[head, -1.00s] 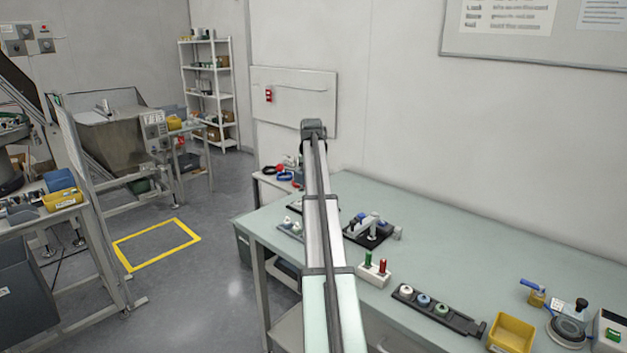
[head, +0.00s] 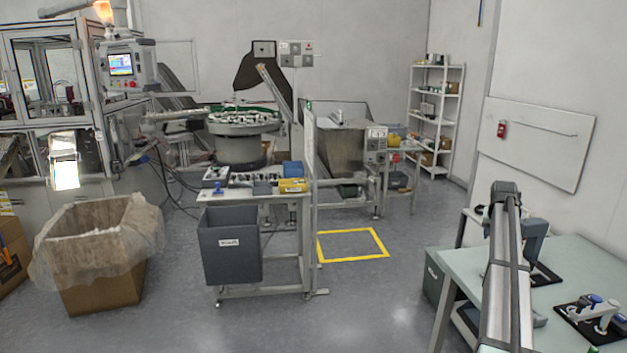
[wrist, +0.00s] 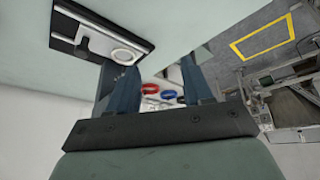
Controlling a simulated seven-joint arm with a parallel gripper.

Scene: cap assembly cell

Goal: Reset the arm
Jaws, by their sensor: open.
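My arm (head: 508,260) reaches up over the green-topped bench (head: 580,257) at the right of the head view. In the wrist view my gripper (wrist: 156,78) has its two dark blue-grey fingers well apart, with nothing held between them. A black plate with a pale fixture and a ring (wrist: 100,38) lies on the bench close to one finger. In the head view the hand is mostly hidden behind my arm.
Red (wrist: 145,88) and blue (wrist: 168,95) rings lie beyond the fingers. A black-based fixture (head: 592,315) stands on the bench. Left are a grey bin (head: 230,250), a lined carton (head: 100,265) and machines.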

